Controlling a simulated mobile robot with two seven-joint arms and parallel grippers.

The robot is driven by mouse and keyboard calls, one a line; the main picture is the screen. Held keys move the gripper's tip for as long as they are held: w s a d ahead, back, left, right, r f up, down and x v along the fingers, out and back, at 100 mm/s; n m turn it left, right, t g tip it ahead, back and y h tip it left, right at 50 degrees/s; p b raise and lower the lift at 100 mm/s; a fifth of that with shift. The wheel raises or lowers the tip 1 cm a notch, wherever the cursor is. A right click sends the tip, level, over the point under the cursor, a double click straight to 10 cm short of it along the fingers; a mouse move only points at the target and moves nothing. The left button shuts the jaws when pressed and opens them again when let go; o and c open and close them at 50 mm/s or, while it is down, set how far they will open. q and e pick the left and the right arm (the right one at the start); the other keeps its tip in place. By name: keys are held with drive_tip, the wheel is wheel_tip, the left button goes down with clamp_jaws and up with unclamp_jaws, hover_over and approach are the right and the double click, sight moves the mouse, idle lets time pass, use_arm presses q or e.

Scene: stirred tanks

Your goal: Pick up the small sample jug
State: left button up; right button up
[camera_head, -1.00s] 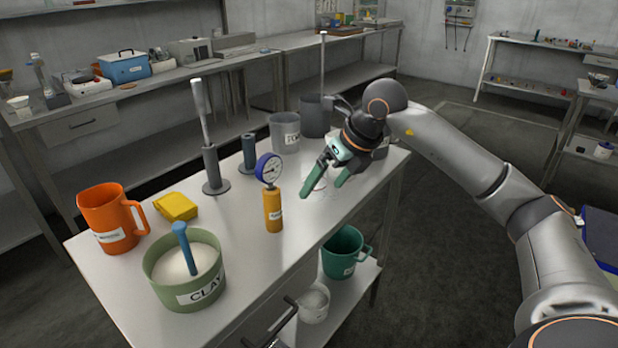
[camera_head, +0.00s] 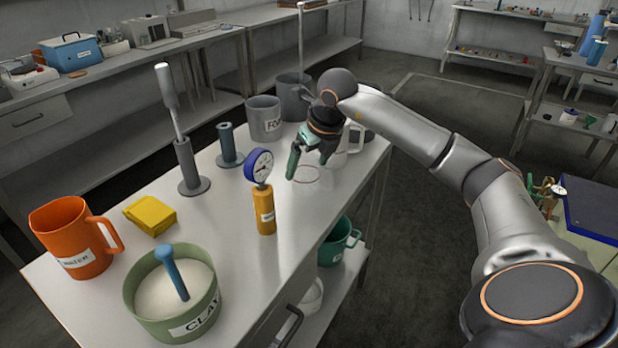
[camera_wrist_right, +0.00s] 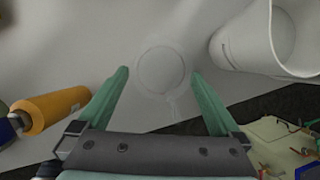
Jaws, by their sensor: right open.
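A small, clear, see-through vessel with a round rim and a faint handle, apparently the sample jug (camera_wrist_right: 160,68), stands on the steel bench top (camera_head: 225,235). In the head view its thin reddish rim (camera_head: 306,174) shows just below my right gripper (camera_head: 307,167). My right gripper is open with green fingers pointing down. In the right wrist view the jug lies between and just beyond the two fingertips (camera_wrist_right: 160,73), with its handle toward the gripper. I cannot tell whether the fingers touch it. My left gripper is not in view.
A white handled jug (camera_head: 354,138) stands close behind the right gripper, and a grey FOAM-type pot (camera_head: 264,118) is further back. A yellow gauge cylinder (camera_head: 265,210) stands to the left. An orange jug (camera_head: 72,240) and the CLAY tub (camera_head: 150,310) are nearer.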

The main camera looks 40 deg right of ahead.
sight(305, 175)
drive_tip(key=x, duration=0.4)
drive_tip(key=shift+s, duration=0.2)
drive_tip(key=shift+w+d+f, duration=0.1)
drive_tip(key=shift+w+f, duration=0.15)
drive_tip(key=shift+f, duration=0.25)
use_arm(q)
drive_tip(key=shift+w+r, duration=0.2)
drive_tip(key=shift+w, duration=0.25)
use_arm(e)
drive_tip(key=shift+c, duration=0.4)
drive_tip(key=c, duration=1.2)
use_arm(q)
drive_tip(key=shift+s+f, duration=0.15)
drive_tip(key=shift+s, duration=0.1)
use_arm(e)
drive_tip(key=shift+o, duration=0.2)
drive_tip(key=shift+r, duration=0.1)
